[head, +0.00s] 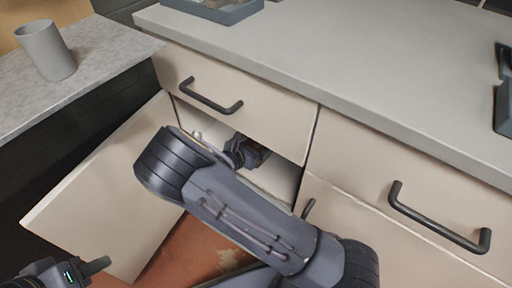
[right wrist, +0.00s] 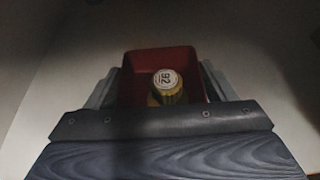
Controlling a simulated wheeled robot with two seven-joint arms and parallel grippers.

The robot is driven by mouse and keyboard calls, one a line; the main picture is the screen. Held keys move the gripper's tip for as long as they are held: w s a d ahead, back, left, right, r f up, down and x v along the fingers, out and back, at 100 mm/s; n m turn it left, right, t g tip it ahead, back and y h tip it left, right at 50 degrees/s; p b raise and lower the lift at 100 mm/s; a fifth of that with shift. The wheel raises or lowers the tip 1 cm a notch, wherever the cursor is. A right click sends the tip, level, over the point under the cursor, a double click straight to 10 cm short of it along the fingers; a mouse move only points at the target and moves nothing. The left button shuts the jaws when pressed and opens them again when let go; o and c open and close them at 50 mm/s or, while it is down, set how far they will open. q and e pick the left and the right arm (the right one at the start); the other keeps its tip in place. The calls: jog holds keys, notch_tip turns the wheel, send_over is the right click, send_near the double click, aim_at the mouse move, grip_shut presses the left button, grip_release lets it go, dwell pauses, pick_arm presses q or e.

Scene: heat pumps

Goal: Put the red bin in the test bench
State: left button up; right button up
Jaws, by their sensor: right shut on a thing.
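The red bin (right wrist: 185,58) shows in the right wrist view, between the two fingers of my right gripper (right wrist: 160,85). The gripper is shut on it. A gold-coloured object with a pale round top marked 92 (right wrist: 167,84) is inside the bin. I cannot pick out a test bench for certain.
The cabinet door (head: 110,190) stands open to the left of my arm. A drawer with a dark handle (head: 210,97) is just above the opening. A grey cup (head: 46,50) stands on the left worktop. The long counter (head: 330,60) is mostly clear.

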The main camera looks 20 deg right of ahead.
jog(key=o, duration=1.4)
jog(key=shift+f, duration=0.2)
jog(key=shift+a+r, duration=0.1)
jog(key=shift+s+a+r, duration=0.15)
jog(key=shift+a, duration=0.1)
jog(key=p+v, duration=0.4)
jog(key=v, duration=0.7)
jog(key=shift+s+a, duration=0.1)
jog(key=shift+s, duration=0.05)
